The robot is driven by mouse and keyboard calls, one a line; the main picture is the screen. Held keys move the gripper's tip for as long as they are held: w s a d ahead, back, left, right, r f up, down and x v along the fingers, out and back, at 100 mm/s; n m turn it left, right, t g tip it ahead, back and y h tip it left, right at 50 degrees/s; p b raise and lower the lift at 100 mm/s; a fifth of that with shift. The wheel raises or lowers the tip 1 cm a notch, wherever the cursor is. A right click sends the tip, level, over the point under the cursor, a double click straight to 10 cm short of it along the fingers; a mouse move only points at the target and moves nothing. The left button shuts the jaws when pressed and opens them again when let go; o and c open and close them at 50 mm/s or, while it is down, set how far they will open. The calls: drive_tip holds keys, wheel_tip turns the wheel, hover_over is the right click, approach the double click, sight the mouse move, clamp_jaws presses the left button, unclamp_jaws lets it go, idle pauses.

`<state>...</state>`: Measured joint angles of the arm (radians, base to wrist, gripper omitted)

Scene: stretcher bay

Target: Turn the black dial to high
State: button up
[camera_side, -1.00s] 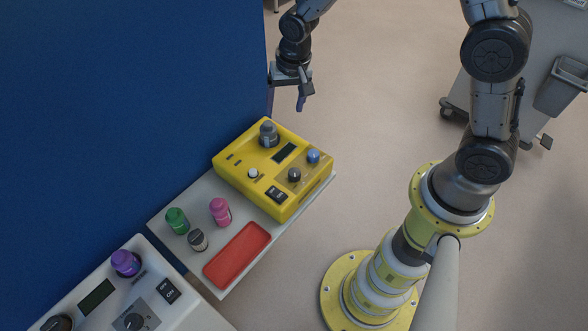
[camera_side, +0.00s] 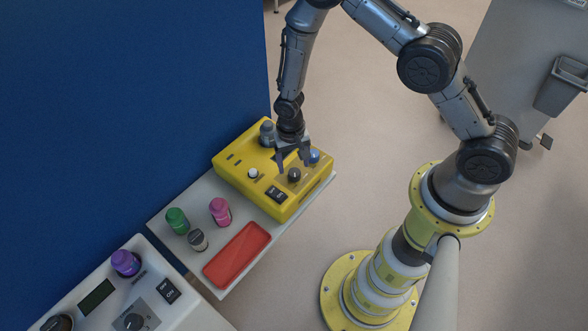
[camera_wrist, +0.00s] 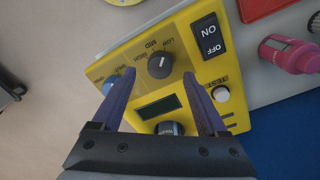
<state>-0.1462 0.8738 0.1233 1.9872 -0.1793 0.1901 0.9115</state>
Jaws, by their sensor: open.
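The black dial (camera_side: 294,174) sits on the top face of the yellow unit (camera_side: 238,182), near its right front. In the wrist view the dial (camera_wrist: 159,67) is ringed by the labels LOW, MID and HIGH, and its white mark appears to point towards LOW. My gripper (camera_side: 293,164) is open just above the dial and points down at the unit. In the wrist view my gripper (camera_wrist: 159,76) has one blue finger on each side of the dial, apart from it. Whether the fingertips are level with the dial is hard to tell.
A blue knob (camera_side: 313,157), a grey knob (camera_side: 267,133), a white reset button (camera_side: 253,173) and an on/off switch (camera_side: 276,193) surround the dial. A red tray (camera_side: 237,255) and pink (camera_side: 220,211) and green (camera_side: 177,220) bottles stand nearby. A blue wall (camera_side: 110,90) rises behind.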

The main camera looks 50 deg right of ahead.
sight(294, 172)
drive_tip(key=shift+f, duration=1.85)
drive_tip(key=shift+d, duration=0.1)
clamp_jaws()
